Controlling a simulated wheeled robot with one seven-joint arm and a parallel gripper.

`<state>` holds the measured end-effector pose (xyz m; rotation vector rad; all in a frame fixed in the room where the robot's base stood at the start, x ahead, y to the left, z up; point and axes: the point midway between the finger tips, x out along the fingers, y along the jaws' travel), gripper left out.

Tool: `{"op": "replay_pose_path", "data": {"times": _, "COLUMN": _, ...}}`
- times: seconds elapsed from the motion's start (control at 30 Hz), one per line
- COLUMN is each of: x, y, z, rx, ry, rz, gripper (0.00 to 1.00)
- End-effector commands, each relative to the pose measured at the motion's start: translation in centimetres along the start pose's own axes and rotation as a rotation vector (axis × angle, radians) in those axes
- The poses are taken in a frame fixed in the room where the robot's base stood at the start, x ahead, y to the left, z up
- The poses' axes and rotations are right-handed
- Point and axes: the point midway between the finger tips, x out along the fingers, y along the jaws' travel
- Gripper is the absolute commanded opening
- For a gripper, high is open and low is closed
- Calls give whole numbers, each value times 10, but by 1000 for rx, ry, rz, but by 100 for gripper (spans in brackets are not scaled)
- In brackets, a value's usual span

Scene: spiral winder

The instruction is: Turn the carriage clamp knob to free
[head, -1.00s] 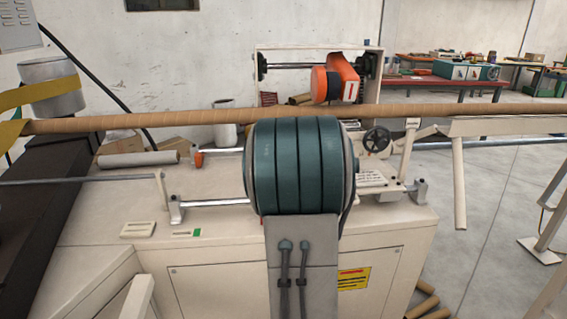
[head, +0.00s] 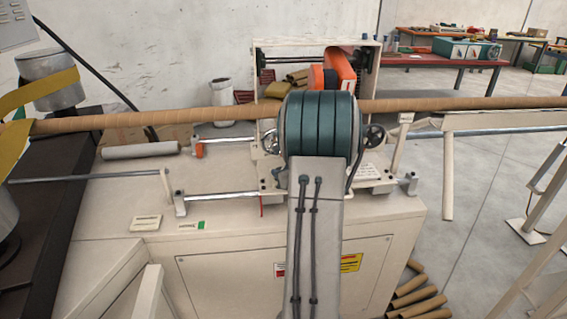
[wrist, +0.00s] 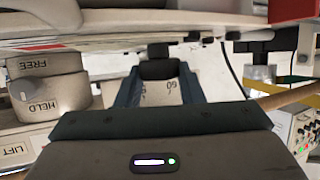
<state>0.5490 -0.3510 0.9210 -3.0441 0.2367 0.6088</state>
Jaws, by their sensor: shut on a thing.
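In the wrist view my gripper (wrist: 160,75) has its two dark blue fingers closed around a dark knob-like part (wrist: 159,68). A pale plate with small markings that look like "60" shows between the fingers. No marking on the held part tells whether it is the carriage clamp knob. At the left a pale round boss (wrist: 45,92) bears the words FREE and HELD, upside down, with a grey rounded piece on it. It is apart from the fingers. In the head view my arm hides the gripper and what it holds.
A long brown paper tube (head: 190,117) crosses behind my arm. An orange unit (head: 340,68) stands behind. A LIFT label (wrist: 14,150) is at the wrist view's lower left.

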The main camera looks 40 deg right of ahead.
Motion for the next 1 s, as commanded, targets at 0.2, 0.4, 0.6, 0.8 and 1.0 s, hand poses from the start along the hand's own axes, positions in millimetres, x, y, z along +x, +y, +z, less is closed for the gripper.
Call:
{"op": "replay_pose_path", "data": {"times": 0.2, "x": -3, "y": 4, "z": -5, "rx": -48, "ry": -1, "rz": -123, "gripper": 11}}
{"op": "replay_pose_path", "data": {"times": 0.4, "x": -2, "y": 5, "z": -4, "rx": -85, "ry": 1, "rz": -211, "gripper": 11}}
{"op": "replay_pose_path", "data": {"times": 0.6, "x": -2, "y": 6, "z": -2, "rx": -106, "ry": 2, "rz": -261, "gripper": 11}}
{"op": "replay_pose_path", "data": {"times": 0.8, "x": -2, "y": 5, "z": -1, "rx": -112, "ry": 2, "rz": -277, "gripper": 11}}
{"op": "replay_pose_path", "data": {"times": 1.0, "x": -1, "y": 5, "z": 0, "rx": -112, "ry": 1, "rz": -278, "gripper": 11}}
